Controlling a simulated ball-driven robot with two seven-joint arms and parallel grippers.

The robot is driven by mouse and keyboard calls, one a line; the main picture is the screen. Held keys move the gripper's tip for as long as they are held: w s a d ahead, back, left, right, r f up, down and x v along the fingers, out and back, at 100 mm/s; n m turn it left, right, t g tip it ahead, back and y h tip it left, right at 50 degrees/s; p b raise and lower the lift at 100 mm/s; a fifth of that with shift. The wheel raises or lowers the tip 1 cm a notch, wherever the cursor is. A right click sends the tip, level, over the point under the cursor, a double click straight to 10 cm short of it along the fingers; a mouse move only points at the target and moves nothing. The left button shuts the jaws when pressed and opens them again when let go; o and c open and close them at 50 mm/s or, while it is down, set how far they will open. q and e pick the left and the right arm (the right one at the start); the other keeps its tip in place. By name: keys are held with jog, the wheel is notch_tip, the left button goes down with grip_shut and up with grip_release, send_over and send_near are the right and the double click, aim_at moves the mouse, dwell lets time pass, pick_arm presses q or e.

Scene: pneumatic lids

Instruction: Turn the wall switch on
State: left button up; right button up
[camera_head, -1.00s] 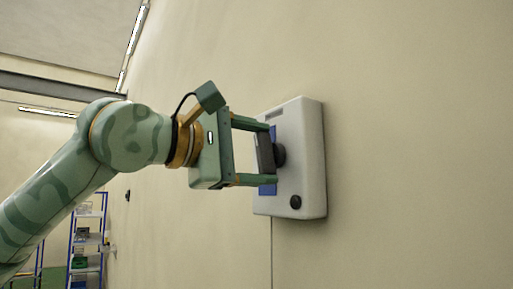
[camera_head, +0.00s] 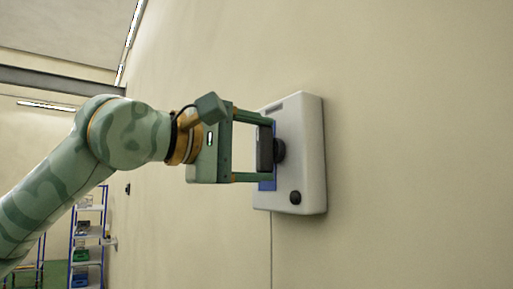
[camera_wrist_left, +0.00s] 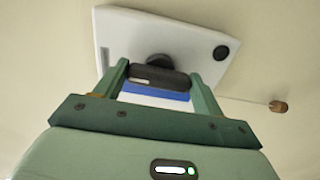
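The wall switch is a pale grey box (camera_head: 308,150) on the wall with a blue plate (camera_head: 266,185), a round black hub (camera_head: 279,151) and a black bar handle (camera_head: 264,150). My left gripper (camera_head: 267,148) reaches it from the left, one finger above the handle and one below. In the left wrist view the fingers (camera_wrist_left: 160,84) stand at the two ends of the handle (camera_wrist_left: 158,76), with no clear gap. The blue plate shows behind it. The right gripper is in no view.
A small black knob (camera_head: 295,198) sits low on the box. A cable runs down the wall below it. A shelf (camera_head: 87,240) stands far off at the lower left. The wall right of the box is clear.

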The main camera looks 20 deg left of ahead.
pick_arm(q)
jog(key=o, duration=0.4)
jog(key=shift+b+v, duration=1.7)
jog(key=shift+v, duration=6.55)
jog(key=shift+f, duration=0.1)
